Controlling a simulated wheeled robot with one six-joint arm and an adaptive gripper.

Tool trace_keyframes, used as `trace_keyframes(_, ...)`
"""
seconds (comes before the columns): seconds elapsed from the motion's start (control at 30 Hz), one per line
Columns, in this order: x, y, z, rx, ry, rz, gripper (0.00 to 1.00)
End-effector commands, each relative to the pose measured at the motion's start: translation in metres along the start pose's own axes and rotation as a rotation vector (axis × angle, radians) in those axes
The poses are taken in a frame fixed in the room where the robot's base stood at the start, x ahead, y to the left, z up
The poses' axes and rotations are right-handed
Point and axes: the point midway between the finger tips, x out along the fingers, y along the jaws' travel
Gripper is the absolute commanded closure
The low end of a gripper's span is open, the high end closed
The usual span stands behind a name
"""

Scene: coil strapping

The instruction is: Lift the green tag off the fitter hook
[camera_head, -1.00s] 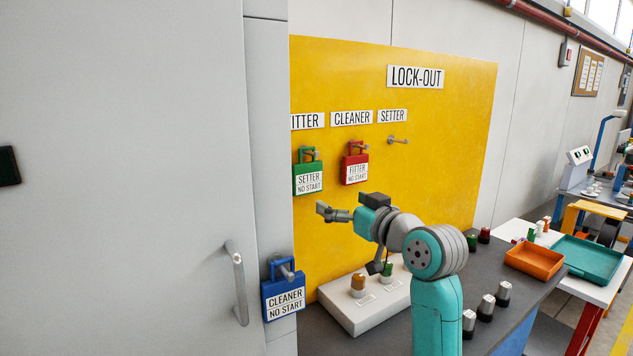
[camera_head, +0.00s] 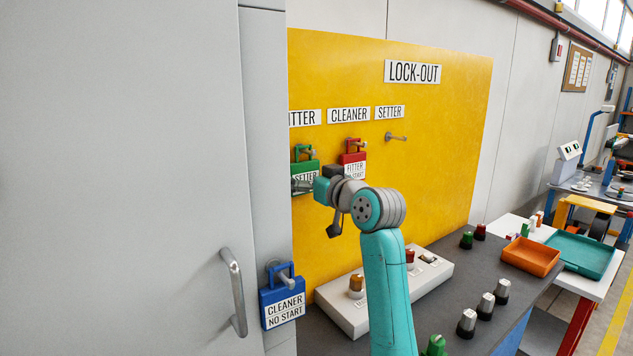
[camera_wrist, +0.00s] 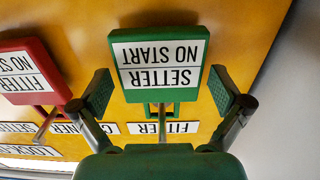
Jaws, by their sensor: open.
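The green tag (camera_head: 306,169), marked SETTER NO START, hangs on the hook under the FITTER label (camera_head: 305,118) on the yellow board. It shows upside down in the wrist view (camera_wrist: 158,94). My gripper (camera_wrist: 162,92) is open, with one finger on each side of the green tag and a gap at both sides. In the head view my gripper (camera_head: 303,187) is in front of the tag's lower part. The fitter hook's peg (camera_wrist: 162,122) shows beyond the tag in the wrist view.
A red tag (camera_head: 353,160) hangs on the cleaner hook just to the right. The setter hook (camera_head: 396,137) is bare. A blue tag (camera_head: 283,300) hangs on the grey cabinet side. A white control box (camera_head: 385,300) stands on the bench below.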

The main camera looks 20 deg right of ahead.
Motion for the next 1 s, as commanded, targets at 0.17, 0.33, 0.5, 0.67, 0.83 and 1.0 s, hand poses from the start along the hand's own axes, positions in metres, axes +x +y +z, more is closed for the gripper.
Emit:
trace_keyframes(0.17,0.0106,-0.0004,-0.0007,0.0,0.001,0.0,0.0)
trace_keyframes(0.33,0.0124,-0.0002,-0.0002,0.0,0.001,0.0,0.0)
trace_keyframes(0.5,0.0122,-0.0001,-0.0003,0.0,0.001,0.0,0.07)
trace_keyframes(0.67,0.0121,-0.0001,-0.0003,0.0,0.001,0.0,0.47)
trace_keyframes(0.83,0.012,-0.0001,-0.0004,0.0,0.001,0.0,0.43)
trace_keyframes(1.0,0.0119,0.0,-0.0004,0.0,0.001,0.0,0.74)
